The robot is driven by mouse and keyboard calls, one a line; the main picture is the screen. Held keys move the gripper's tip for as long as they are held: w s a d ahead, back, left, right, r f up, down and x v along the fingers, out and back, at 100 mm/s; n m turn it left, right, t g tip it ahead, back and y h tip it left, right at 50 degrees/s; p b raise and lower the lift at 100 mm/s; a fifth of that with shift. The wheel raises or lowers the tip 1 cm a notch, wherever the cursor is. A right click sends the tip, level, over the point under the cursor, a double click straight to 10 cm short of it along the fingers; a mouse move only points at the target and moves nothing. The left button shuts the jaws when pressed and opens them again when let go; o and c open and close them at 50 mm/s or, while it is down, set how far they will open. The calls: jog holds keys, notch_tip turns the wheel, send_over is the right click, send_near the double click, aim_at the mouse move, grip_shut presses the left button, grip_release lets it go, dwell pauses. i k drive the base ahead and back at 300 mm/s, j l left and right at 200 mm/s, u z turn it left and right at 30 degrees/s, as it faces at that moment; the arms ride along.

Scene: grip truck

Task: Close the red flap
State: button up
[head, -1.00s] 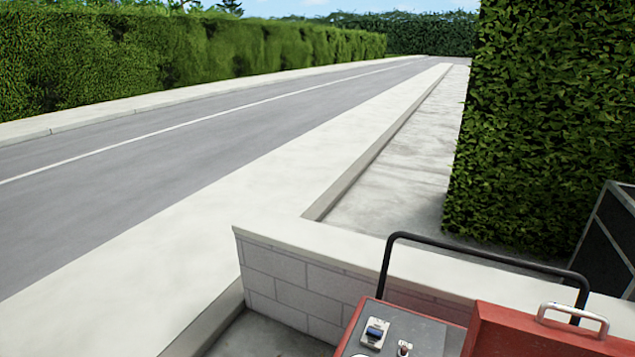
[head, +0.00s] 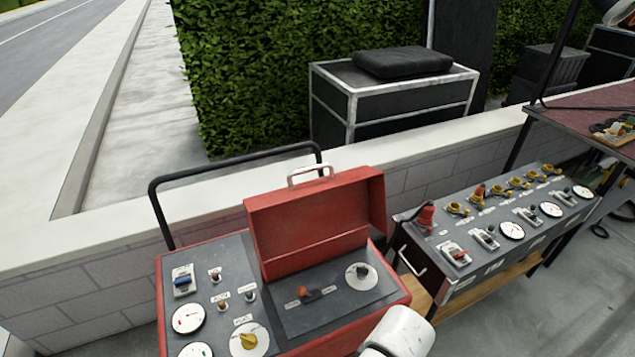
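The red flap (head: 312,222) stands open and upright on the red control box in the head view, with a white handle (head: 310,175) along its top edge. In front of its hinge lies a dark recessed panel (head: 325,298) with an orange-red switch and a round dial. A white rounded part of my arm (head: 403,330) shows at the bottom, close to the right front edge of the box. My gripper itself cannot be made out in the view.
The box's left panel (head: 208,262) carries gauges, switches and a yellow knob. A black rail (head: 235,163) rises behind it. A second grey console (head: 500,225) with gauges and yellow levers stands to the right. A low wall (head: 90,290) runs behind both.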

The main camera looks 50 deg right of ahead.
aim_at(292, 217)
jog(key=i+l+u, duration=0.2)
jog(key=i, duration=0.25)
jog(key=i+l+u, duration=0.15)
jog(key=i, duration=0.25)
